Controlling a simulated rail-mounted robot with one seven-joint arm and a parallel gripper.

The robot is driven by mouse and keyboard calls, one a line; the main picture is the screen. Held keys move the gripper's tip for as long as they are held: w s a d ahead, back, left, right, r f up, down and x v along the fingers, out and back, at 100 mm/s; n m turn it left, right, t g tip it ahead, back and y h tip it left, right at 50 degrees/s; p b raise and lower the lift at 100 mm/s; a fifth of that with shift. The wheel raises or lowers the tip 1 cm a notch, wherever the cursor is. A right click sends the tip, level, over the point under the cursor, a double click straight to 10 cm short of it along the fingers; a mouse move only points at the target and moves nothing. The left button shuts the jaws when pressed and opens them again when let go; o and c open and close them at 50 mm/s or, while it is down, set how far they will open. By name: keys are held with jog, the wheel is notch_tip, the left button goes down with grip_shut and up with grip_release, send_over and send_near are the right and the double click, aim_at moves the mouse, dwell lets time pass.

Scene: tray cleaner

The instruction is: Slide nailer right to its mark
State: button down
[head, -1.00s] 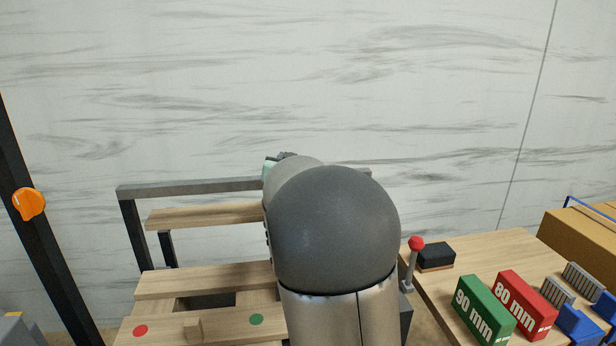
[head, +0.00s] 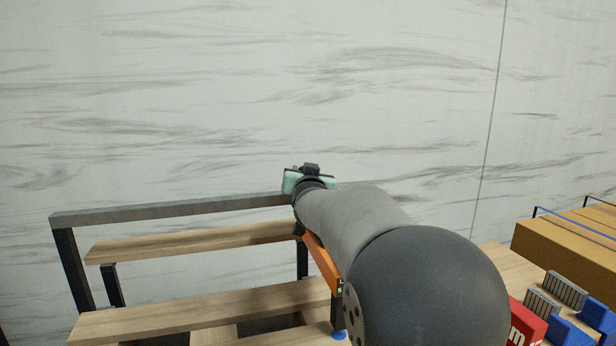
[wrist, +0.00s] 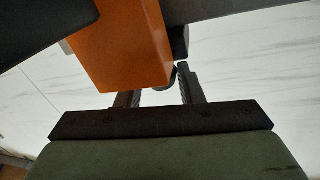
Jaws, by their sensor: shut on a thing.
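The nailer (head: 322,262) is orange and sits below the right part of a grey overhead rail, partly behind my arm in the head view. Its orange body (wrist: 115,50) fills the upper middle of the wrist view. My gripper (wrist: 160,82) is shut on a part of the nailer, beside the orange body. The exact part between the fingers is hard to make out. In the head view my fingers are hidden behind my wrist. A blue spot (head: 340,335) shows on the wood under the nailer; I cannot tell for sure that it is the mark.
The grey rail (head: 170,207) stands on dark posts above wooden boards (head: 200,313). On the right are a red box (head: 525,325), blue bins (head: 570,333) and a brown carton (head: 565,243). My arm hides much of the right side. The left rail stretch looks clear.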

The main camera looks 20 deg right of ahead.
jog(key=shift+s+d+r, duration=0.1)
jog(key=shift+d, duration=0.15)
jog(key=c, duration=1)
grip_release()
jog(key=shift+d, duration=0.15)
jog(key=shift+s+a, duration=0.3)
jog(key=p+v, duration=0.1)
jog(key=v, duration=1.5)
jog(key=shift+s, duration=0.3)
jog(key=shift+a, duration=0.15)
